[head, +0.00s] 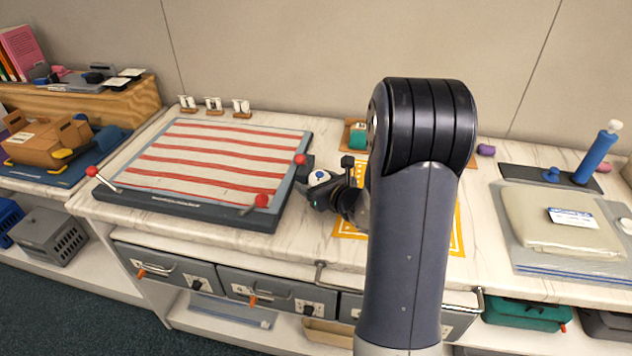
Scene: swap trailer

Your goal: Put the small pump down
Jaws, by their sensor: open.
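A small dark grey and black device, which looks like the small pump (321,197), is at the left part of the yellow-bordered mat (349,228) on the marble counter. It has a white round face with a blue centre and a black knob-like part on top. My arm hides its right side. I cannot tell whether it rests fully on the surface. The mat's right edge shows again beyond my arm.
A red-and-white striped board (215,160) with red-knobbed levers stands left of the pump. A dark mat (517,176) with a blue cylinder (597,157) and a tray with a beige pouch (560,222) are at right. Grey drawers (255,288) line the counter's front.

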